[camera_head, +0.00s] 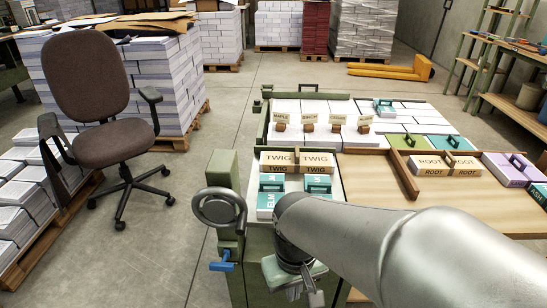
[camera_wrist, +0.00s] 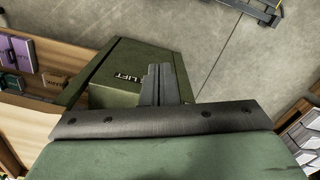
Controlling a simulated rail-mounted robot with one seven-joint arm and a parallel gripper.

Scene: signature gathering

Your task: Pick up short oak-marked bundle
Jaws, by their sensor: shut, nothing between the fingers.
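My gripper (camera_head: 313,294) hangs low at the near edge of the table in the head view. In the wrist view my gripper (camera_wrist: 160,84) shows two grey fingers pressed together and empty, over a green part lettered LIFT (camera_wrist: 125,78). I cannot read an oak mark on any bundle. Two teal bundles, one lettered ELM (camera_head: 268,204) and one beside it (camera_head: 318,183), lie behind my arm, which partly hides the second. A teal bundle lettered ASH (camera_head: 540,194) lies at the right edge. A purple bundle (camera_head: 508,170) lies beside it. My gripper is apart from all of these.
White stacks with small marker blocks (camera_head: 308,127) lie behind. A green post with a handwheel (camera_head: 219,207) stands left of my arm. An office chair (camera_head: 90,100) stands on the floor.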

